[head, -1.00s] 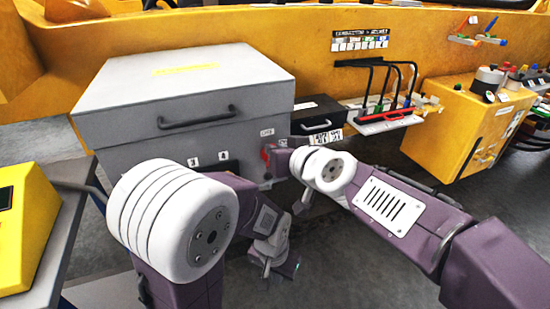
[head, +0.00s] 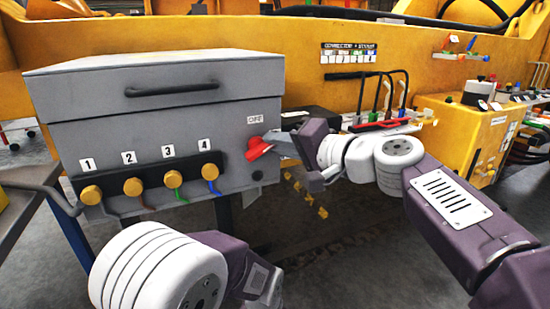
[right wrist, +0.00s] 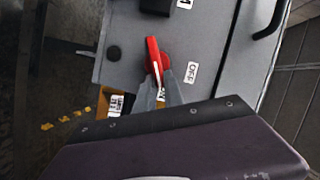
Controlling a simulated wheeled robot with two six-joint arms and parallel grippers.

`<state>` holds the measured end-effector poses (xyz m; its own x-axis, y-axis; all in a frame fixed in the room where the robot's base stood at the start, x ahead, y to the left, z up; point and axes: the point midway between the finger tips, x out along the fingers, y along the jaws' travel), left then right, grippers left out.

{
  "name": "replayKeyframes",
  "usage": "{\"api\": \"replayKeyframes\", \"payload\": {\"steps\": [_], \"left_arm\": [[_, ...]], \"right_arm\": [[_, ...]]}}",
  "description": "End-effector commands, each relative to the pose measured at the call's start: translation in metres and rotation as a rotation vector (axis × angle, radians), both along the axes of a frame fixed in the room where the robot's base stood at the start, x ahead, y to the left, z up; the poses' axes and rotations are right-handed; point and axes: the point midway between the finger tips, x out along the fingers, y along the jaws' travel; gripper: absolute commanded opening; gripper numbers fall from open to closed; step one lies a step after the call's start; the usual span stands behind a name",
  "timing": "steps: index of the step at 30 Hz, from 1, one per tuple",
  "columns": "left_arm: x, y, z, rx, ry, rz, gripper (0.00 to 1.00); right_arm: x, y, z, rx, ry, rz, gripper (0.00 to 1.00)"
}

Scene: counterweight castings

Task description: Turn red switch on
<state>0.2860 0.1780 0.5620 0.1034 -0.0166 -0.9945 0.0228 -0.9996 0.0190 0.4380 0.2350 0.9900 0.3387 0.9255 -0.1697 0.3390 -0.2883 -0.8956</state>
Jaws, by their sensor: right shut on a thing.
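The red switch (head: 259,148) is on the front of the grey box (head: 100,140), right of the numbered row, under an OFF label (head: 255,119). My right gripper (head: 274,142) reaches it from the right and is shut on its red handle. In the right wrist view, the red switch (right wrist: 153,56) meets my right gripper's grey fingertips (right wrist: 159,88). The OFF label (right wrist: 191,72) is to its right there. Another label between the fingers is mostly hidden, with an N showing. My left gripper is outside the head view; only part of my left arm shows.
Several yellow round connectors (head: 133,187) with cables stick out below number labels left of the switch. A lid handle (head: 172,88) is above. A black rack (head: 385,95) and a yellow cabinet (head: 455,125) stand to the right. A grey table edge (head: 30,200) is at left.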

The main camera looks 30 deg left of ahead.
Motion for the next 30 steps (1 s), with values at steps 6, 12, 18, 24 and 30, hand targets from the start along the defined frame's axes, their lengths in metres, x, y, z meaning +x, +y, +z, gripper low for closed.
{"api": "replayKeyframes", "payload": {"steps": [6,12,18,24,30], "left_arm": [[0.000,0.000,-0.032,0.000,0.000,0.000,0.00],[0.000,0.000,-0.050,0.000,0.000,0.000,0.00],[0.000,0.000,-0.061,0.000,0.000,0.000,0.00],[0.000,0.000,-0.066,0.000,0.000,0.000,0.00],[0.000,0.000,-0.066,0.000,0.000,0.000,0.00]], "right_arm": [[0.002,-0.001,-0.014,0.117,0.141,0.001,0.00],[0.003,-0.002,-0.017,0.206,0.245,0.000,0.00],[0.003,-0.002,-0.018,0.266,0.315,0.000,0.00],[0.003,-0.002,-0.017,0.298,0.352,0.001,0.00],[0.003,-0.002,-0.017,0.308,0.364,0.001,0.00]]}}
